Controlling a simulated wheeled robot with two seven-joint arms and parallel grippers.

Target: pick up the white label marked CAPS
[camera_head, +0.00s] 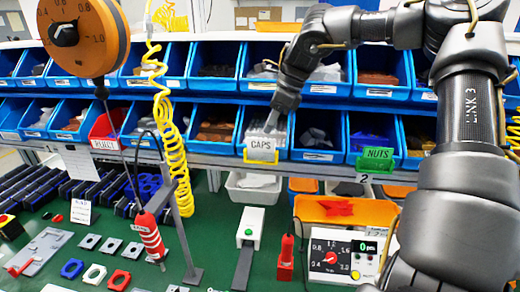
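The white label marked CAPS (262,143) sits upright in a yellow holder (262,158) on the front of a lower-row blue bin. My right arm comes in from the right and reaches over the bins. My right gripper (271,124) points down at the top edge of the CAPS label, in front of the bin's pale contents. I see its fingers nearly edge-on, so I cannot tell their gap or whether they touch the label. My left gripper is not in view.
Blue bins fill two rows, with a green NUTS label (377,153) and a red bin (103,135) nearby. A yellow coiled cable (172,125) and a hanging red screwdriver (150,235) are at left. A control box (345,255) stands on the green table below.

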